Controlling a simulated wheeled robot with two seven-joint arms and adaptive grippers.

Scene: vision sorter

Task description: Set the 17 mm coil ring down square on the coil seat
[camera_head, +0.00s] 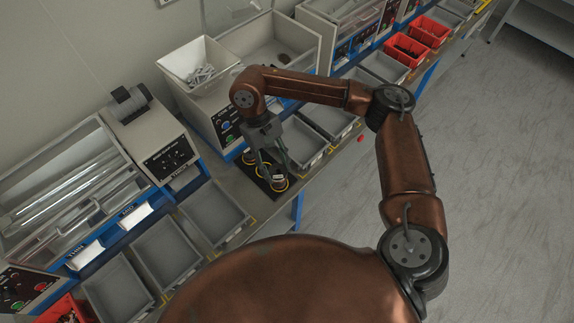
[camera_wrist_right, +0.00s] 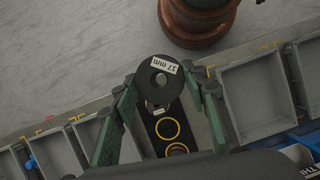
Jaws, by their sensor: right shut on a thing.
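The coil ring (camera_wrist_right: 158,82) is a dark disc with a round hole and a white "17 mm" label. My right gripper (camera_wrist_right: 160,88) has its green fingers on either side of it and is shut on it. Below it in the wrist view lies a black board (camera_wrist_right: 152,138) with yellow circles, one partly hidden by the ring; I cannot tell which is the coil seat. In the head view my right gripper (camera_head: 277,170) is low over the same board (camera_head: 262,183). Whether the ring touches the board is unclear. My left gripper is out of view.
Grey trays stand on the bench at both sides of the board, one tray (camera_head: 210,212) to the left and another (camera_head: 302,143) to the right. A machine with a white hopper (camera_head: 197,62) is behind. Red bins (camera_head: 428,32) stand farther right.

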